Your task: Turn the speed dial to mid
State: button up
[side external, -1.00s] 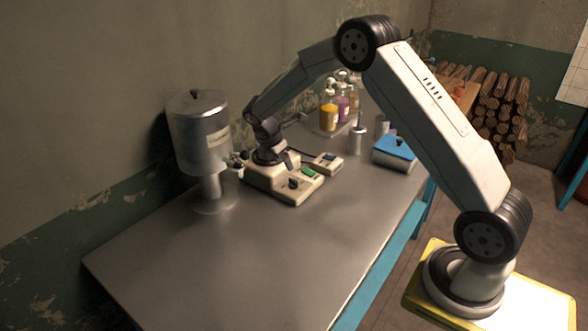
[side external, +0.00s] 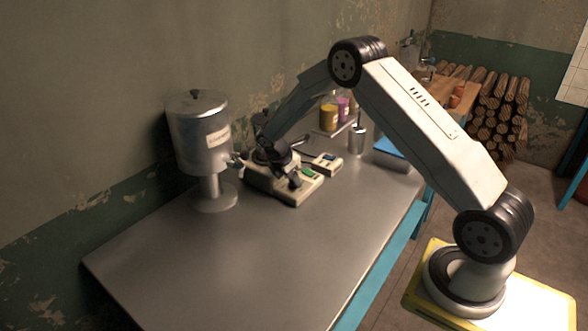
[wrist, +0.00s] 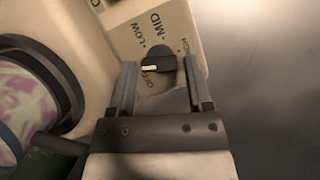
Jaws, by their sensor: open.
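The speed dial (wrist: 158,64) is a black knob with a pale pointer mark, on the front of a cream control base (side external: 262,187). Its pale mark faces left in the wrist view, between the LOW and OFF labels, while MID stands above the knob. My gripper (wrist: 160,62) is open, with one finger on each side of the knob. Whether the fingers touch it cannot be told. In the side view my gripper (side external: 294,182) is low over the front of the base and largely hides the dial.
A metal dispenser (side external: 202,135) stands at the left of the base. A small control box (side external: 327,163), bottles (side external: 329,117), a metal canister (side external: 357,139) and a blue-topped box (side external: 392,153) stand behind or to the right. The front of the table (side external: 240,260) is clear.

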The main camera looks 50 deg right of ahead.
grip_shut()
jog(key=shift+w+m+g, duration=0.1)
jog(key=shift+m+g, duration=0.2)
jog(key=shift+m, duration=0.5)
grip_release()
jog(key=v, duration=0.7)
jog(key=shift+r, duration=0.4)
